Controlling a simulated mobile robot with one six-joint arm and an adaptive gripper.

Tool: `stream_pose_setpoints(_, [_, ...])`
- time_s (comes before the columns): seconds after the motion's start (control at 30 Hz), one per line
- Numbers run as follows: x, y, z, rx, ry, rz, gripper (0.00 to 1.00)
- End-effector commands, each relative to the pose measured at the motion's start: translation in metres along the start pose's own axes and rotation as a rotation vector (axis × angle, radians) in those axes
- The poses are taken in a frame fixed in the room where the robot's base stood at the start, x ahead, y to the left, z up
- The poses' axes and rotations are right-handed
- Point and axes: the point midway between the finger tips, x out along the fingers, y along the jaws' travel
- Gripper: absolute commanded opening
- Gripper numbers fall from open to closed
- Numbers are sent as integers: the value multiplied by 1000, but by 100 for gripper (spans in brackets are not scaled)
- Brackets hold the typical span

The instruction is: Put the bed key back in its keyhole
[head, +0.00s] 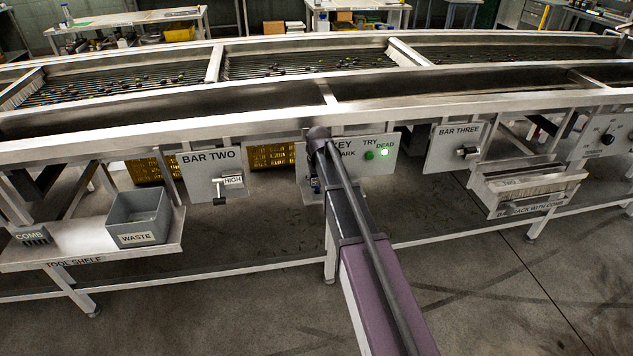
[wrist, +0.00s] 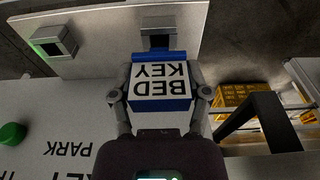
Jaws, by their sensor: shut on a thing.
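The bed key (wrist: 160,88) is a blue block with a white face lettered BED KEY, upside down in the wrist view. My gripper (wrist: 160,100) is shut on it, one finger at each side. A dark square socket (wrist: 158,38) lies just beyond the key's far end; I cannot tell whether they touch. A second dark square socket (wrist: 53,41) is further left on the same pale plate.
The panel carries a green button (head: 370,155) and a lit green lamp (head: 385,153). The BAR TWO panel (head: 196,164) and BAR THREE panel (head: 444,158) stand either side. A waste bin (head: 138,214) sits on the tool shelf (head: 90,255). Yellow crates (wrist: 238,96) are behind.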

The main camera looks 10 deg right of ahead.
Motion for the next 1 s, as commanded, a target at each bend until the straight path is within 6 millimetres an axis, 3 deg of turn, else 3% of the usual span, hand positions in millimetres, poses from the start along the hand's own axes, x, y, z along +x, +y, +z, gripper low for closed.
stream_pose_setpoints(1.0, [9,0,1,0,0,0,28])
